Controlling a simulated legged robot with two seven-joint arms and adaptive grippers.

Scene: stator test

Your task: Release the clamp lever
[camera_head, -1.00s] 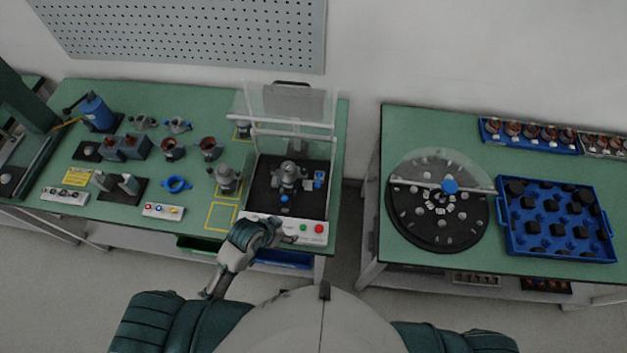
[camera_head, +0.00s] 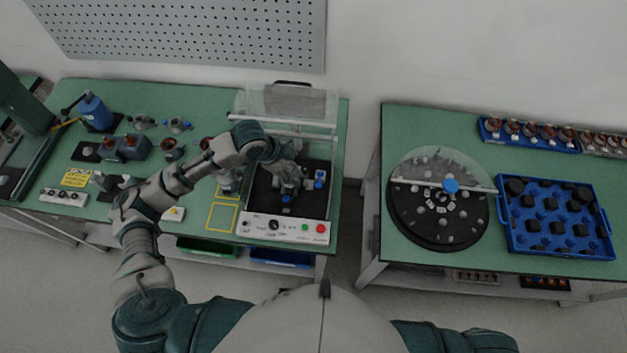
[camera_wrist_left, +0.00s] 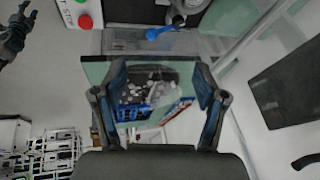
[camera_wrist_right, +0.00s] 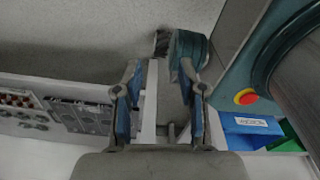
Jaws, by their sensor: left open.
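The test fixture has a black bed (camera_head: 262,205) holding a grey metal clamp assembly (camera_head: 290,186). A small blue part (camera_head: 286,199) shows at its front. In the left wrist view a blue lever-like handle (camera_wrist_left: 160,32) shows beyond the fingertips, beside a grey metal part (camera_wrist_left: 185,12); I cannot tell for sure that it is the clamp lever. My left gripper (camera_head: 279,160) is over the fixture's rear left part, partly hiding the assembly. Its fingers (camera_wrist_left: 160,82) are spread and empty, apart from the handle. My right gripper (camera_wrist_right: 159,72) is open and empty, outside the head view.
A raised transparent cover (camera_head: 265,101) stands behind the bed. A control panel (camera_head: 258,226) with a red button (camera_head: 320,228) runs along its front. My left forearm crosses the bench's parts. A second table holds a round dial (camera_head: 440,235) and a blue tray (camera_head: 512,238).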

